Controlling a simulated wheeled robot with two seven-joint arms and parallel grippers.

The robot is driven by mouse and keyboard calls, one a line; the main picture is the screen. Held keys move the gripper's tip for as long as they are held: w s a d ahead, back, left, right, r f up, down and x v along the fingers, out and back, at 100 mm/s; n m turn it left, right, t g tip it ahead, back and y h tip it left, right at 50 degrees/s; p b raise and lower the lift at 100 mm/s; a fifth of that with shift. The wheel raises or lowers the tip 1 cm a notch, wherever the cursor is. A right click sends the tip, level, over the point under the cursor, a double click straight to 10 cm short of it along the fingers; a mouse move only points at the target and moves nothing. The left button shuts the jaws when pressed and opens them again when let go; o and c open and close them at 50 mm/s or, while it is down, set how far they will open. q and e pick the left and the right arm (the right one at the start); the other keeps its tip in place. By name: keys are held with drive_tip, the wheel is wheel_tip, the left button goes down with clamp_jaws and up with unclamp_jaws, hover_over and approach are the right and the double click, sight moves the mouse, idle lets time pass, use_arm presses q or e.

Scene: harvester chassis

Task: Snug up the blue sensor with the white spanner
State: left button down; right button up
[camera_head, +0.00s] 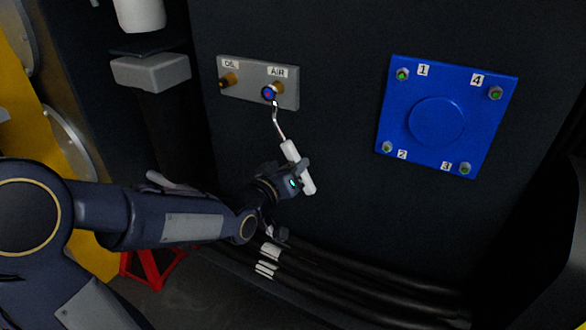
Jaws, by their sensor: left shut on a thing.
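The blue sensor (268,94) sits on the AIR fitting of a grey plate (257,84) on the dark wall. My left gripper (301,176) is below and slightly right of it, shut on the white handle of the spanner (291,152). The spanner's thin metal shaft rises from the handle toward the sensor. Its tip is at or just below the sensor's lower edge; I cannot tell whether it is seated on it. My right gripper is not in view.
An OIL fitting (228,80) is left of the sensor on the same plate. A blue cover (446,116) with numbered bolts is to the right. Black hoses (340,290) run along the bottom. A grey block (150,73) juts out at the upper left. The wall between plate and cover is clear.

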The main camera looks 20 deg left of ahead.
use_arm(q)
drive_tip(key=shift+w+a+f+m+b, duration=0.1)
drive_tip(key=shift+a+f+m+b, duration=0.2)
drive_tip(key=shift+a+m+b, duration=0.3)
drive_tip(key=shift+a+f+m+b, duration=0.25)
drive_tip(key=shift+a+m+b, duration=0.2)
drive_tip(key=shift+a, duration=0.25)
drive_tip(key=shift+w+a+f+m+y+b, duration=0.1)
drive_tip(key=shift+a+f+m+y+b, duration=0.1)
drive_tip(key=shift+a+m+b, duration=0.4)
drive_tip(key=shift+a+f+m+y+b, duration=0.15)
drive_tip(key=shift+a+m, duration=0.1)
drive_tip(key=shift+a, duration=0.55)
drive_tip(key=shift+a+b, duration=0.25)
drive_tip(key=shift+b, duration=0.05)
